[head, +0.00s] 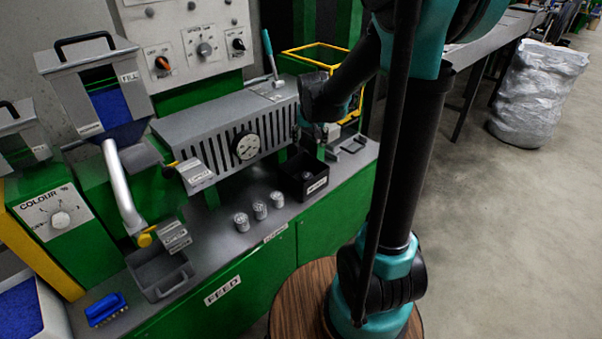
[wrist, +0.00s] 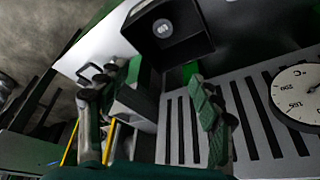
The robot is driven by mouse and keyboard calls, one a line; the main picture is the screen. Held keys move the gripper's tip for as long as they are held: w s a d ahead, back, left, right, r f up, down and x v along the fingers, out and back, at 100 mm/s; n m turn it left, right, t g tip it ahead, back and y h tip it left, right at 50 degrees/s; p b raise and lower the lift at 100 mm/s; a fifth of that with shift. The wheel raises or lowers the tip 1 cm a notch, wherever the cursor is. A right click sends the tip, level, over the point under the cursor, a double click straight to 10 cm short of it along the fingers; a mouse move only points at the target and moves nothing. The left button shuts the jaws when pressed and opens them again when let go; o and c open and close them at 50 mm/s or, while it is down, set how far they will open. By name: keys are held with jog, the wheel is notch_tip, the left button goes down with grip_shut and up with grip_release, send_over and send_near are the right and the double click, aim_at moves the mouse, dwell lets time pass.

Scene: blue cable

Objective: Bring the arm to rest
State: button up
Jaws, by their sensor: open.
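My arm rises from a round wooden-topped base at the lower right of the head view and bends over toward the machine. My gripper (head: 318,138) is in front of the right end of the grey slotted housing (head: 225,135), above the green bench. It is small and partly dark there. In the wrist view my gripper (wrist: 152,85) has its two fingers well apart, with nothing held between them. The slotted housing with its round dial (wrist: 300,95) shows behind the right finger.
A black open box (head: 303,176) stands on the bench below my gripper, with three small metal cylinders (head: 260,210) to its left. A yellow-framed basket (head: 318,60) is behind. A grey tray (head: 160,272) and blue brush (head: 106,308) lie lower left.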

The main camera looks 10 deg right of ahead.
jog(key=s+d+f, duration=0.1)
jog(key=s+f, duration=0.1)
jog(key=s, duration=0.6)
jog(key=s+d+f+n, duration=0.1)
jog(key=s+d+f, duration=0.1)
jog(key=s, duration=0.6)
jog(key=s+d+f, duration=0.1)
jog(key=s+f, duration=0.1)
jog(key=s, duration=0.7)
jog(key=shift+d+f+n, duration=0.25)
jog(key=shift+n, duration=0.15)
